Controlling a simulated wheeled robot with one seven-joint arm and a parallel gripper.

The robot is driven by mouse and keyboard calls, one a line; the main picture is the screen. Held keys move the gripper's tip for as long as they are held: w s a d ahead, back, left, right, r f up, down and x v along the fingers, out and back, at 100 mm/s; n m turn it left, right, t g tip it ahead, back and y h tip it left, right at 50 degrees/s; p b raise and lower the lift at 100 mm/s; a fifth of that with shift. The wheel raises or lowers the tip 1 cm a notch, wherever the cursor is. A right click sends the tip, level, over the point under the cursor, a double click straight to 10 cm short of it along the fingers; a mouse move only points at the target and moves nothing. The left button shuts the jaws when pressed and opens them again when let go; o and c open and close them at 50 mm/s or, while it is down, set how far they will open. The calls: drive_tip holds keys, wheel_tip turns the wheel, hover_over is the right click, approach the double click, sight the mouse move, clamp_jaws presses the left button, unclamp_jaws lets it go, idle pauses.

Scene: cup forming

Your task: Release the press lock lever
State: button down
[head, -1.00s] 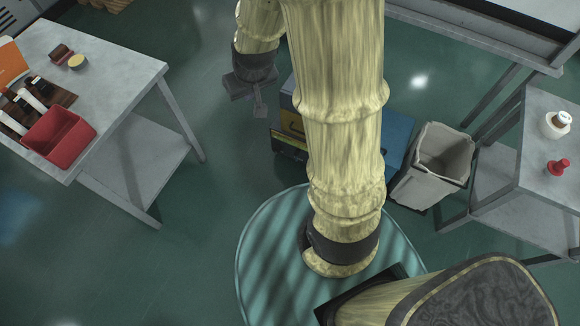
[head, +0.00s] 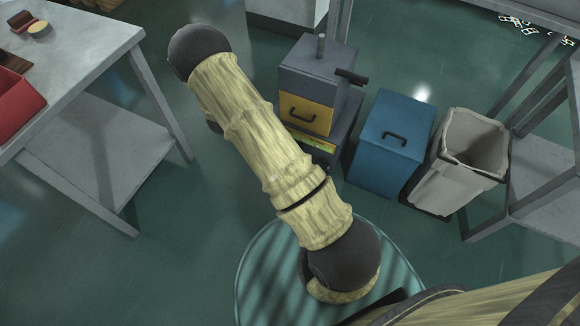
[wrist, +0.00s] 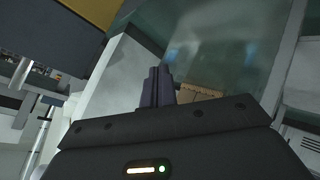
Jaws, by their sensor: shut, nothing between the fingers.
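The press (head: 318,58) is a dark grey machine with a yellow front panel (head: 305,110) that has a black handle. A short post rises from its top. A black-ended lever (head: 352,76) sticks out at its upper right and looks like the lock lever; I cannot tell whether it is locked. My arm crosses in front of the press's left side. My gripper is hidden in the head view. In the wrist view my gripper (wrist: 158,86) has its dark fingers together, with nothing between them. No lever shows at the fingertips there.
A blue box (head: 392,140) with a handle stands right of the press, and a grey bin (head: 465,150) beyond it. A grey table (head: 85,60) with a red tray (head: 15,108) is at left. Green floor is open between table and press.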

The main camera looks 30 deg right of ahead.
drive_tip(key=s+d+f+n+h+b, duration=0.1)
drive_tip(key=f+b, duration=0.5)
drive_tip(key=f, duration=0.6)
drive_tip(key=s+d+f+n+t+h+b, duration=0.1)
drive_tip(key=s+f+h+b, duration=0.3)
drive_tip(key=f, duration=0.9)
drive_tip(key=s+d+f+n+h+b, duration=0.2)
drive_tip(key=d+f+h+b, duration=0.1)
drive_tip(key=f+b, duration=0.7)
wheel_tip(320, 180, down, 2)
drive_tip(key=shift+s+f+t+h, duration=0.25)
drive_tip(key=shift+t+h, duration=0.05)
drive_tip(key=shift+h, duration=0.3)
drive_tip(key=w+d+b, duration=0.3)
drive_tip(key=d+b, duration=0.3)
drive_tip(key=d, duration=0.5)
drive_tip(key=shift+d+n, duration=0.15)
drive_tip(key=shift+n, duration=0.15)
